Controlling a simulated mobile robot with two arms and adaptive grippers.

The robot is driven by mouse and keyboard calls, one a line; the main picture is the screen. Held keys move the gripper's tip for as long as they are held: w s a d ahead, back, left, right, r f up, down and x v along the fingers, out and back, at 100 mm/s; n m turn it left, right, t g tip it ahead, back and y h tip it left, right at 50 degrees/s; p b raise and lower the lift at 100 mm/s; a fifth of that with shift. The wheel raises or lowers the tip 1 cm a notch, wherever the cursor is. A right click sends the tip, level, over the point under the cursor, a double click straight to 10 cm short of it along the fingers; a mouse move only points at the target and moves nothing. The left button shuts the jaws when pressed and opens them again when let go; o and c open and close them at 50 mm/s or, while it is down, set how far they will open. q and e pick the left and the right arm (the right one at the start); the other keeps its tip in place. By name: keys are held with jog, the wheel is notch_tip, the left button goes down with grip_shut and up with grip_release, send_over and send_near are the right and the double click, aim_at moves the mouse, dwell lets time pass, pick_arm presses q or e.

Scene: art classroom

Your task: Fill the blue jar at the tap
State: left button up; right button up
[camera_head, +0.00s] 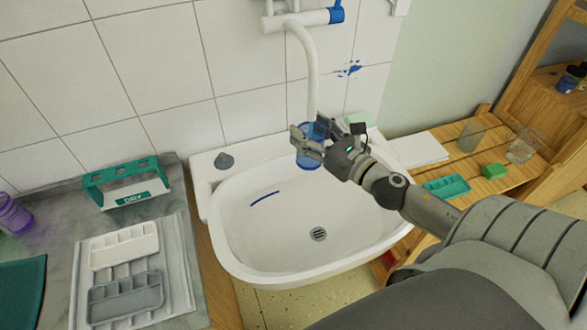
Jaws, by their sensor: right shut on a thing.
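The blue jar (309,160) is see-through and hangs over the back part of the white sink (231,248). My right gripper (304,141) is shut on it, with fingers across its side. The jar looks roughly upright, below the end of the white tap spout (311,75). The spout comes down from a wall pipe with a blue handle (336,12). I cannot see water running, and the fingers hide part of the jar, so its fill cannot be told. My left gripper is out of view.
A green "DRY" rack (122,172) and paint trays (124,247) are on the left counter. A grey stopper (224,161) sits on the sink's back left rim. On the right, a wooden bench (470,170) holds clear glasses, a teal tray (447,187) and a green sponge (494,171).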

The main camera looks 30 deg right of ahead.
dwell(0.3)
jog(key=s+a+p, duration=0.2)
jog(key=s+a, duration=0.1)
jog(key=a, duration=0.4)
jog(key=shift+s, duration=0.15)
dwell(0.8)
jog(key=s+a, duration=0.3)
jog(key=a, duration=0.3)
jog(key=shift+p, duration=0.4)
jog(key=shift+w, duration=0.1)
